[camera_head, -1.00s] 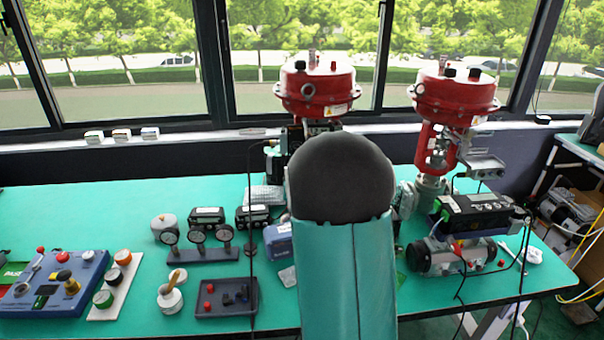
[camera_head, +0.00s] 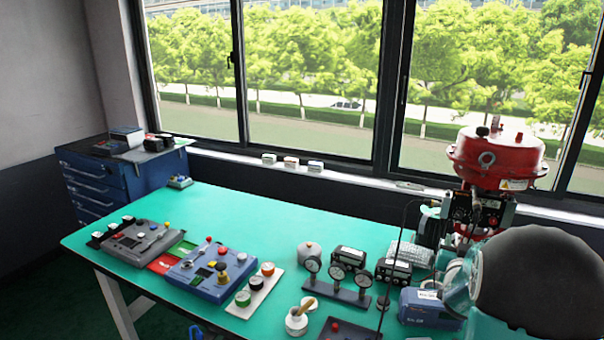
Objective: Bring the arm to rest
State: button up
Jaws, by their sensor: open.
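My arm (camera_head: 540,275) shows at the lower right of the head view as a large dark grey rounded joint with pale teal parts at its left and below.
The green bench (camera_head: 230,215) carries a blue control box (camera_head: 208,275), a grey control box (camera_head: 140,240), a gauge stand (camera_head: 338,290) and a blue device (camera_head: 428,308). A blue drawer cabinet (camera_head: 92,188) stands at the left. The bench's back middle is clear.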

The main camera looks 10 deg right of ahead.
jog(key=s+a+r+n+g+y, duration=0.1)
jog(key=s+a+r+y, duration=0.1)
jog(key=a, duration=0.6)
jog(key=s+a+r+n+g+y, duration=0.1)
jog(key=s+a+r+y, duration=0.15)
jog(key=a, duration=0.45)
jog(key=s+a+r+n+g+y, duration=0.1)
jog(key=s+a+n+g+y, duration=0.15)
jog(key=a, duration=0.55)
jog(key=s+a+f+n+g+y, duration=0.1)
jog(key=s+a+g, duration=0.1)
jog(key=s+a, duration=0.4)
jog(key=s+a+n+g+y, duration=0.2)
jog(key=s+a, duration=0.5)
jog(key=s, duration=0.8)
jog(key=shift+a+f+g, duration=0.15)
jog(key=shift+f+g, duration=0.2)
dwell(0.7)
